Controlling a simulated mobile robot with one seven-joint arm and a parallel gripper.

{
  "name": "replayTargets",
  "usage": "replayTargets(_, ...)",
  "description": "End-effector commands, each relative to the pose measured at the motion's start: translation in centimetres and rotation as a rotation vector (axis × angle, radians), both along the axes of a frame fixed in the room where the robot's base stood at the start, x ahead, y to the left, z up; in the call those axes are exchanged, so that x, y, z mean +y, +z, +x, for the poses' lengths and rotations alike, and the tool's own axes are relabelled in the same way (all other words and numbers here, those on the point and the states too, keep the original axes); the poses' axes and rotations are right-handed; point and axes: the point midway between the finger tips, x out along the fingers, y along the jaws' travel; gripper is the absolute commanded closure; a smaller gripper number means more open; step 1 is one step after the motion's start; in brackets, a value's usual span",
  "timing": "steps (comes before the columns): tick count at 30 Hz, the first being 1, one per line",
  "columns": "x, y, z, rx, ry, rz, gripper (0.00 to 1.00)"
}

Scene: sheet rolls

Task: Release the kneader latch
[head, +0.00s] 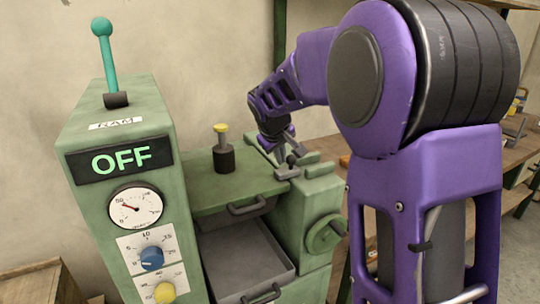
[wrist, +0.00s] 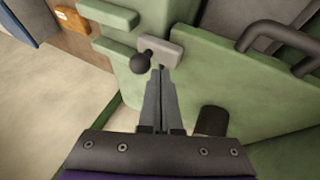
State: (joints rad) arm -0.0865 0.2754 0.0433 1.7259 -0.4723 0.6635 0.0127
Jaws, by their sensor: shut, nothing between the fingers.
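The latch (wrist: 163,50) is a short grey bar with a round black knob (wrist: 140,62) on a stem, on top of the green machine. The knob also shows in the head view (head: 291,159), just below the fingers. My gripper (wrist: 160,70) is shut and empty. In the wrist view its fingertips are just right of the knob and below the grey bar; I cannot tell whether they touch. In the head view my gripper (head: 284,148) reaches down over the machine's right-hand top, partly hiding the latch.
A green lid (head: 230,187) with a dark handle (head: 250,206) lies left of the latch. A dark post with a yellow top (head: 221,150) stands on it. Green guide blocks (wrist: 105,12) flank the latch. A handwheel (head: 326,234) and an OFF panel (head: 119,159) are on the machine.

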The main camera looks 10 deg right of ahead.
Motion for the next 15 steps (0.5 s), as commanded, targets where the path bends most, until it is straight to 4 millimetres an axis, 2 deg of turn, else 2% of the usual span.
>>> replayTargets(4, -0.68, -0.22, 0.4, 0.0, 0.0, 0.001, 1.0)
replayTargets(15, -0.96, -0.15, 0.51, 0.0, 0.0, 0.001, 1.0)
